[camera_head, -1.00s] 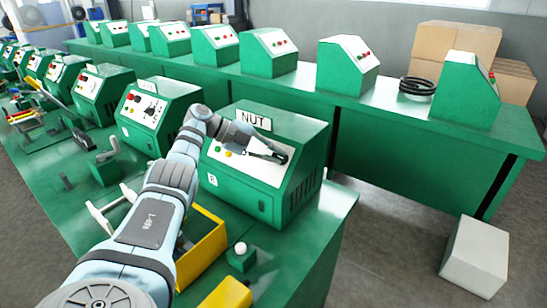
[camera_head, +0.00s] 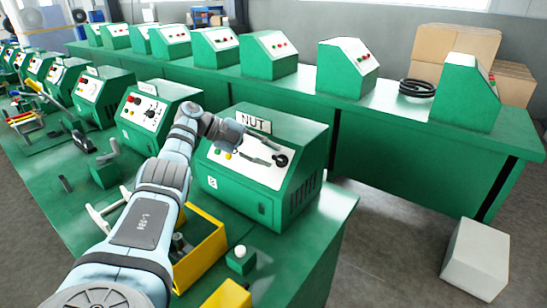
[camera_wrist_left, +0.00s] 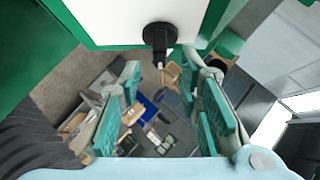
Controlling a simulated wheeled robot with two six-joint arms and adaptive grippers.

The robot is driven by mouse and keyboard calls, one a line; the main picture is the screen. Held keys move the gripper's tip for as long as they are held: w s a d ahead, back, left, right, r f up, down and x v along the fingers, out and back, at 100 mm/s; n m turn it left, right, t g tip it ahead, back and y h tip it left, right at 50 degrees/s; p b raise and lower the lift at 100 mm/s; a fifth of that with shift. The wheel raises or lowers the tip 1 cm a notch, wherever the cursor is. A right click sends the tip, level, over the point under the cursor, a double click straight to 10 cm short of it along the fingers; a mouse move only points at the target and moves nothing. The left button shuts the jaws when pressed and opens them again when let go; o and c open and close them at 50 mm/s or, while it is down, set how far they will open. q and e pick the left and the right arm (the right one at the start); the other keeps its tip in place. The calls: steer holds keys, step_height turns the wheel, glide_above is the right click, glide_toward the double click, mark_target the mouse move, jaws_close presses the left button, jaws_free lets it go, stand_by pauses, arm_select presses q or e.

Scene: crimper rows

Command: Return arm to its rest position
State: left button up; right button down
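My left arm (camera_head: 160,190) reaches in from the bottom left over the green bench to the green machine (camera_head: 252,200) labelled NUT. My left gripper (camera_head: 272,154) is in front of its white sloped panel, with the fingers spread and empty. A black knob (camera_head: 282,160) on the panel lies just beyond the fingertips. In the left wrist view, the two teal-padded fingers (camera_wrist_left: 165,85) stand apart, and the black knob (camera_wrist_left: 160,40) shows between and beyond them, seemingly untouched. My right gripper is not in view.
A yellow bin (camera_head: 205,245) and a small green block with a white button (camera_head: 240,260) are on the bench below my arm. More green machines (camera_head: 155,115) line this bench and the back bench. A pale box (camera_head: 475,260) is on the floor at right.

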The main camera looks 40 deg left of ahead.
arm_select(q)
steer(key=v, duration=0.5)
stand_by(0.3)
